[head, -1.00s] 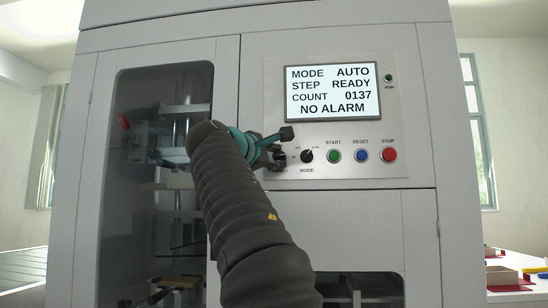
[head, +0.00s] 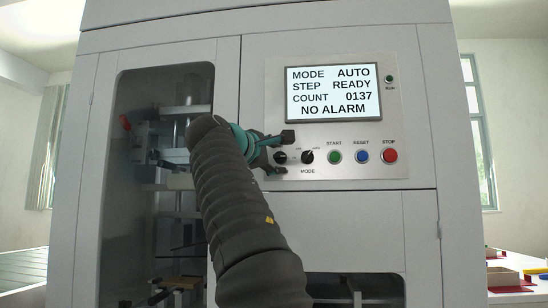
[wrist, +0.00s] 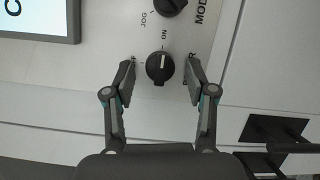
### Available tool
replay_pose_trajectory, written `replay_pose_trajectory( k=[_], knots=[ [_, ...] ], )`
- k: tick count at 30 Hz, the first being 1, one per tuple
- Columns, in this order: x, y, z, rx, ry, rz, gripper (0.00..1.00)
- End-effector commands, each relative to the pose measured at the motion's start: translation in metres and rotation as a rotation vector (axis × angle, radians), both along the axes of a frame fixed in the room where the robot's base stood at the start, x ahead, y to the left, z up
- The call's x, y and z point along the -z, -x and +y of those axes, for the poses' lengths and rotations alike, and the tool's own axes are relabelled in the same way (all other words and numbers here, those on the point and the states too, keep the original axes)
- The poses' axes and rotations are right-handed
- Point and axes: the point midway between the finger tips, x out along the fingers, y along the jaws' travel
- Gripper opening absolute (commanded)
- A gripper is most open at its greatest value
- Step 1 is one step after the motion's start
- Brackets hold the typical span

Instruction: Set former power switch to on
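The power switch (head: 281,158) is a round black knob at the lower left of the control panel. In the wrist view the power switch (wrist: 159,68) has a white mark pointing toward the label ON. The label POWER beside it is partly covered by a finger. My gripper (head: 283,154) is in front of the panel, one finger above and one below the knob. In the wrist view my gripper (wrist: 161,78) is open, with a finger on each side of the knob and a visible gap to both. Nothing is held.
The black mode knob (head: 307,157) is just right of the switch. Green start (head: 334,156), blue reset (head: 361,156) and red stop (head: 390,155) buttons follow. The lit display (head: 332,92) reads AUTO, READY, 0137, NO ALARM. A window (head: 112,230) is at left.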

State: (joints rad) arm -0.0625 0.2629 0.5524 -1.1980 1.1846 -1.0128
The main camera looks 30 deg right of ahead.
Motion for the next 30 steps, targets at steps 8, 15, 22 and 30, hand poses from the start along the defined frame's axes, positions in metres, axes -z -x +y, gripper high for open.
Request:
replay_pose_trajectory(
  k=[8, 15, 22, 30],
  knots=[
    [0.0, 0.001, 0.001, 0.001, 0.0, 0.0, 0.57],
    [0.0, 0.017, 0.025, -0.003, 0.0, 0.0, 0.57],
    [0.001, 0.04, 0.062, -0.005, 0.0, 0.0, 0.57],
    [0.001, 0.06, 0.092, -0.003, 0.0, 0.001, 0.57]
  ],
)
